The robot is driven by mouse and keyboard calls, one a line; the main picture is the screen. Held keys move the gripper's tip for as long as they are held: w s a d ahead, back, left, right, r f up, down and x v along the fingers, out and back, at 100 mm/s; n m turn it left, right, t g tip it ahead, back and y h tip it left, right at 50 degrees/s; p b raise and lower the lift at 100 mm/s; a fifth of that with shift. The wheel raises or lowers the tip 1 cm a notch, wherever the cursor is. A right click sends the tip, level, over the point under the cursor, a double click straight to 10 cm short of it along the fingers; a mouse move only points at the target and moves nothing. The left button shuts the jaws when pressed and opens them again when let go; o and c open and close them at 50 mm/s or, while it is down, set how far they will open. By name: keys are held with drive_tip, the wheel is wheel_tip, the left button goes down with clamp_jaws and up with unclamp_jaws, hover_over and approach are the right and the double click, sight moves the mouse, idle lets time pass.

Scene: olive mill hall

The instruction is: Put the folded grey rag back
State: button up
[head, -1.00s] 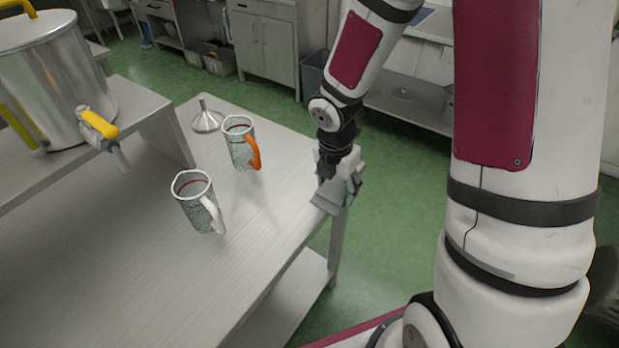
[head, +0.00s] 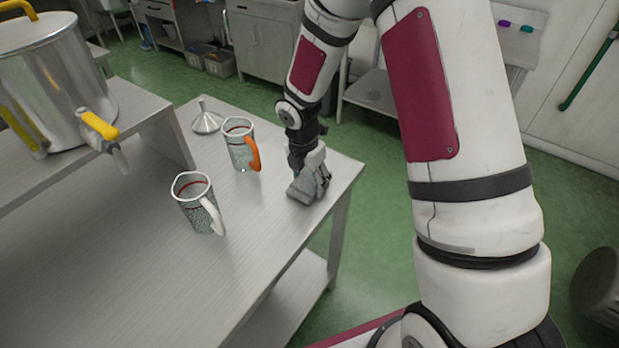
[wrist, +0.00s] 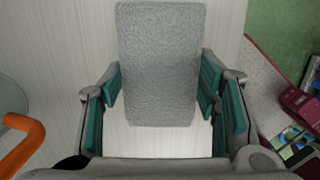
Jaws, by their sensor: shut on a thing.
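The folded grey rag (head: 308,186) is in my gripper (head: 305,178), over the right part of the metal table (head: 262,232). In the wrist view the rag (wrist: 160,65) fills the space between the teal finger pads of my gripper (wrist: 160,93), with the pads at its two sides. The pale table top shows below and around it. I cannot tell whether the rag's underside touches the table. The wrist hides part of it in the head view.
A jug with an orange handle (head: 240,148) stands close left of my gripper. A jug with a white handle (head: 196,205) stands nearer the front. A metal funnel (head: 207,121) is behind them. A steel drum (head: 60,85) stands on the raised shelf at left.

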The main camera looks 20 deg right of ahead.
drive_tip(key=shift+f, duration=0.2)
drive_tip(key=o, duration=1.2)
drive_tip(key=shift+r, duration=0.1)
wheel_tip(320, 180, up, 11)
drive_tip(key=a, duration=0.1)
wheel_tip(320, 180, up, 8)
drive_tip(key=m, duration=0.5)
hover_over(306, 184)
drive_tip(key=s+d, duration=0.1)
drive_tip(key=s, duration=0.3)
drive_tip(key=s+r+m+t, duration=0.1)
drive_tip(key=s+r+m, duration=0.3)
drive_tip(key=s+m, duration=0.2)
drive_tip(key=s+r+m+t+y, duration=0.1)
drive_tip(key=s+r+m, duration=0.3)
drive_tip(key=s+m, duration=0.3)
drive_tip(key=s+r+m+t, duration=0.2)
drive_tip(key=s+r+m, duration=0.2)
drive_tip(key=s+m, duration=0.3)
drive_tip(key=shift+s+d+r, duration=0.25)
drive_tip(key=shift+s+d, duration=0.05)
drive_tip(key=shift+s, duration=0.3)
